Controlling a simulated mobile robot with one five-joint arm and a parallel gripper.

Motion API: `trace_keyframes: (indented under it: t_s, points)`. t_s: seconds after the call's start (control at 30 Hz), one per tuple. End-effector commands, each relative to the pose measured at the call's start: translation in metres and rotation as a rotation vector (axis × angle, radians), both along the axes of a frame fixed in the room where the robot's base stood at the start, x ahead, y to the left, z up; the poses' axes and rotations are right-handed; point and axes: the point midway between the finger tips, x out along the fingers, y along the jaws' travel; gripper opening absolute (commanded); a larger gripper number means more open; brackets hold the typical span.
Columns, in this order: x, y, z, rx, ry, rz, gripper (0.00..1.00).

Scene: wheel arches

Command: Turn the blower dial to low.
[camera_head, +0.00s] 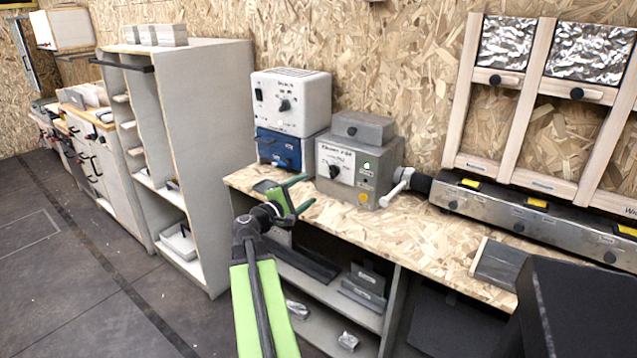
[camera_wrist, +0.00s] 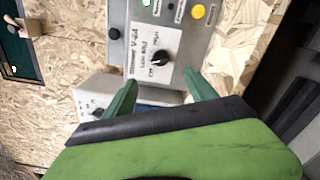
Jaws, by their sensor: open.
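The blower unit (camera_head: 388,156) is a grey metal box on the chipboard bench. Its white label plate carries a black dial (camera_head: 335,172), with a green light and a yellow button to the right. In the wrist view the dial (camera_wrist: 158,57) lies just beyond and between my fingertips. The printing around it is too small to read surely, and I cannot tell which mark it points at. My gripper (camera_head: 304,192) has green fingers, is open and empty, and is in front of the box's lower left. It also shows in the wrist view (camera_wrist: 160,80), apart from the dial.
A white box (camera_head: 306,105) with its own knob stands on a blue box (camera_head: 280,150) left of the blower unit. A long metal panel (camera_head: 520,215) runs along the wall. The bench front (camera_head: 410,235) is clear.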

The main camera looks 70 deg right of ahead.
Motion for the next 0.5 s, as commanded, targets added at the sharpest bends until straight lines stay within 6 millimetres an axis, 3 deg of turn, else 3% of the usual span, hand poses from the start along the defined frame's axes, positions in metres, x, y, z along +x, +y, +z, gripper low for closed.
trace_keyframes:
  t_s: [0.03,0.2,0.5]
  points:
    - [0.001,0.012,0.0,0.0,0.0,0.001,0.65]
    - [0.008,0.032,0.0,0.0,0.0,0.0,0.65]
    - [0.009,0.036,0.0,0.0,0.0,-0.001,0.65]
